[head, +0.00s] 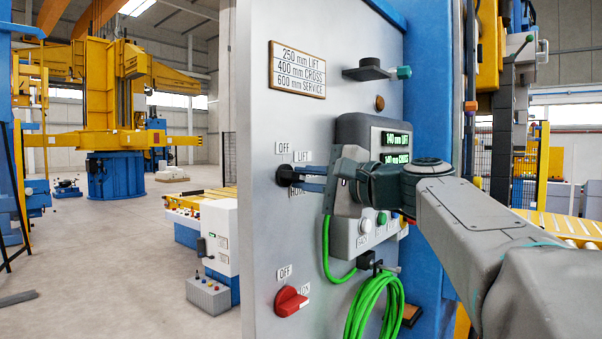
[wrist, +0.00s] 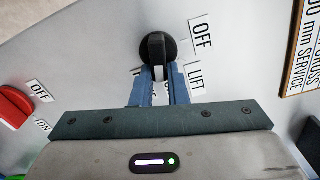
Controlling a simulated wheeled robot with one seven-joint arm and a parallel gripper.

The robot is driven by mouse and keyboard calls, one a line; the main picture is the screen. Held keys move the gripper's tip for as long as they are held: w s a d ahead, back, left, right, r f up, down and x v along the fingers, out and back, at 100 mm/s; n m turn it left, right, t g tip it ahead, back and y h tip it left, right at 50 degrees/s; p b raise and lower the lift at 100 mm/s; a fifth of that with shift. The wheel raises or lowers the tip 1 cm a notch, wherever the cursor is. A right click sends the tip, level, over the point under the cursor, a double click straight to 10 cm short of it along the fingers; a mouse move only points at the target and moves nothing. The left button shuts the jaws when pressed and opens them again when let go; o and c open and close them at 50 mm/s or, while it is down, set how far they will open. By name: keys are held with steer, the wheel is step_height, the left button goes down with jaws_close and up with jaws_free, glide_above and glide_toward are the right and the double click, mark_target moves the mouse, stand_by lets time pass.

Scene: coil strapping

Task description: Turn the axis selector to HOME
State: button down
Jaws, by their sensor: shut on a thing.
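The axis selector is a black rotary knob (wrist: 155,58) on the grey panel (head: 300,130), with labels OFF (wrist: 202,34) and LIFT (wrist: 196,78) beside it. More labels lie below it, partly hidden by my fingers, and I cannot read them fully. The knob also shows in the head view (head: 283,175), at the fingertips. My gripper (wrist: 158,75) faces the panel, its blue fingers closed on the knob's raised grip. In the head view my gripper (head: 298,174) reaches in from the right.
A red switch (head: 290,301) with OFF and ON labels sits lower on the panel. A grey pendant box (head: 362,135) with green displays and buttons is mounted right of the selector, close behind my wrist. A coiled green cable (head: 372,305) hangs below it.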

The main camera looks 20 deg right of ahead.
steer(key=m+p, duration=0.1)
steer(key=m, duration=0.2)
steer(key=f+m+p, duration=0.1)
steer(key=m, duration=0.2)
steer(key=shift+s+a, duration=0.15)
stand_by(0.6)
steer(key=c, duration=1.4)
jaws_free()
steer(key=shift+c, duration=0.2)
steer(key=b+v, duration=0.3)
steer(key=v, duration=1)
steer(key=shift+s+d, duration=0.25)
steer(key=shift+s, duration=0.1)
